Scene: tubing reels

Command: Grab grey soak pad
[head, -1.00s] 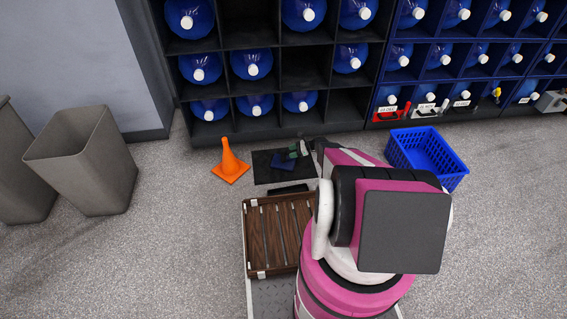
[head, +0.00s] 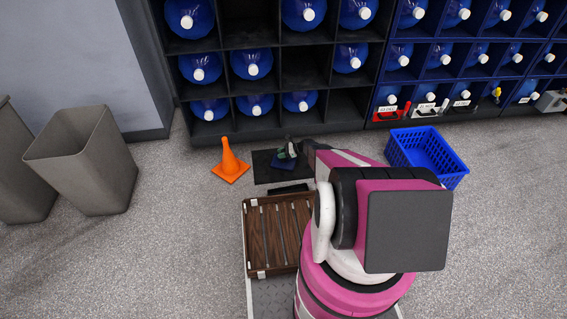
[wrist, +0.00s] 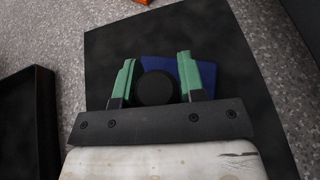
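A flat charcoal-grey mat (head: 262,172), the closest match to a grey soak pad, lies on the floor in front of the shelf. It also shows in the wrist view (wrist: 108,48). A flat blue piece (wrist: 190,70) lies on it, partly hidden by my fingers. A dark round thing (wrist: 155,88) shows between the fingers; I cannot tell if it is a separate object. My gripper (wrist: 156,62), with green fingers, is open above the mat. It also shows in the head view (head: 287,150). Contact with the mat cannot be told.
An orange cone (head: 229,162) stands left of the mat and a blue basket (head: 427,152) right. A brown slatted tray (head: 248,235) is nearer. A black tray edge (wrist: 45,125) shows at wrist-view left. The shelf (head: 235,133) of blue bottles rises behind.

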